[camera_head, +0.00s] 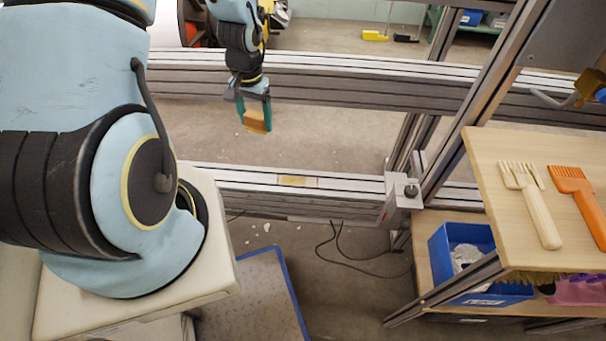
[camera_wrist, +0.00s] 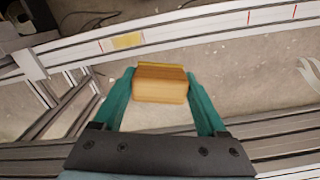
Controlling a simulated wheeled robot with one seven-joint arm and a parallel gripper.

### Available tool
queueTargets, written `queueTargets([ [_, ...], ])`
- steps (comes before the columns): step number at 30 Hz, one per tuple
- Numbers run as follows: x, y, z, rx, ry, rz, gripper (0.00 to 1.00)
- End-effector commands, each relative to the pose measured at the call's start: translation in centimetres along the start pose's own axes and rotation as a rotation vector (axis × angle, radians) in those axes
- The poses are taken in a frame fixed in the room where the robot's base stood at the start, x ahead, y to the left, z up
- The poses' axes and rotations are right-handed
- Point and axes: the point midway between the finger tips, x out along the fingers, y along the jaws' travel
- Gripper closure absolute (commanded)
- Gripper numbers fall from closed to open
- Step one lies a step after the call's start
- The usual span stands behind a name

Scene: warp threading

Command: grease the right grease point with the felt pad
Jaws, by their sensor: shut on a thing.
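My gripper (camera_head: 254,108) has teal fingers and is shut on a tan, wood-coloured block with a yellowish layer along one edge, which I take to be the felt pad (camera_head: 257,122). In the wrist view the pad (camera_wrist: 160,84) sits between the teal fingertips. It hangs in the air, apart from the lower rail. A yellowish patch, the grease point (camera_head: 297,181), lies on the rail's top face, left of a metal bracket. It also shows in the wrist view (camera_wrist: 125,41). Only one such patch shows in each view, so I cannot confirm it is the right one.
The lower rail (camera_head: 345,188) meets the bracket (camera_head: 405,191) at an upright post. A second rail (camera_head: 330,72) runs behind. At right a wooden shelf (camera_head: 515,190) holds a cream comb (camera_head: 533,205) and an orange one (camera_head: 583,200), above a blue bin (camera_head: 478,292).

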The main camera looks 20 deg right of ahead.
Motion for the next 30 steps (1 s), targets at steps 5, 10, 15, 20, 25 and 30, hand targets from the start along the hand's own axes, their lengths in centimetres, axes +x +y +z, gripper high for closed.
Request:
queueTargets([
  [5,6.3,5.1,-1.0,0.195,0.002,-0.002,0.70],
  [10,9.8,9.1,-1.4,0.350,0.004,-0.005,0.70],
  [15,11.6,11.4,-1.4,0.443,0.006,-0.008,0.70],
  [20,12.1,12.2,-1.4,0.475,0.006,-0.009,0.70],
  [25,12.7,12.3,-1.4,0.476,0.006,-0.009,0.70],
  [30,14.2,12.2,-1.4,0.476,0.006,-0.008,0.70],
])
